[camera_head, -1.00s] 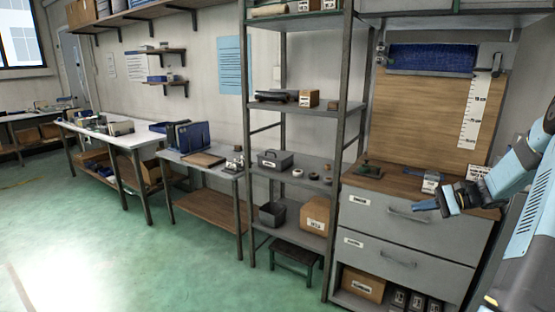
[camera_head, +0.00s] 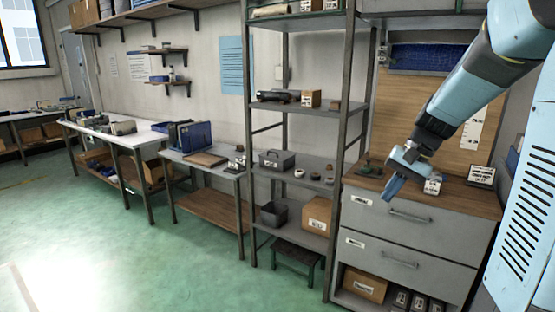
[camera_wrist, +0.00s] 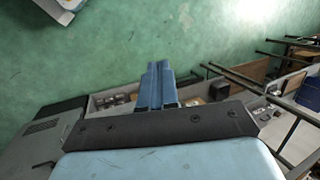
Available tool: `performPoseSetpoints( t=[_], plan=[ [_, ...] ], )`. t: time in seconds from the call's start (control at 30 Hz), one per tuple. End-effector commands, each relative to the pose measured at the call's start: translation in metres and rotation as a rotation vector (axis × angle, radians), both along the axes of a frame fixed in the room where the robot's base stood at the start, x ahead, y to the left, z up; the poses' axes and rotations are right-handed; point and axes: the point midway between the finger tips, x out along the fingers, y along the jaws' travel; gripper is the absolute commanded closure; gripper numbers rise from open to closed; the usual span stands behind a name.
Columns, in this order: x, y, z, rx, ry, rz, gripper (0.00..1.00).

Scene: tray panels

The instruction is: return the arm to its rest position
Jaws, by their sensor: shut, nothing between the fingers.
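My gripper (camera_head: 392,188) shows in the head view at the right, at the end of my blue and black arm. It hangs in front of the drawer cabinet (camera_head: 405,237), its fingers pointing down. The two blue fingers lie together with nothing between them, as the wrist view also shows for my gripper (camera_wrist: 157,68). In the wrist view the fingers are seen against the green floor.
A tall metal shelf rack (camera_head: 336,150) stands left of the cabinet, holding boxes and a grey toolbox (camera_head: 274,158). Small labelled items stand on the cabinet's wooden top (camera_head: 465,197). Workbenches (camera_head: 150,135) line the wall at left. The green floor (camera_head: 150,265) in front is clear.

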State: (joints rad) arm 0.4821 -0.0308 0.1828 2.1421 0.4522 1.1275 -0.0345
Motion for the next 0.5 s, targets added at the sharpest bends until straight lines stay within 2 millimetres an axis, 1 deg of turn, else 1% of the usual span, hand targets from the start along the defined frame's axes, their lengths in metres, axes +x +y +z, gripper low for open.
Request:
performPoseSetpoints(
  t=[0.03,0.2,0.5],
  plan=[
    [-0.011,0.008,0.007,-0.037,-0.022,0.024,1.00],
    [-0.045,0.024,0.024,-0.145,-0.088,0.091,1.00],
    [-0.105,0.042,0.045,-0.313,-0.229,0.204,1.00]
  ],
)
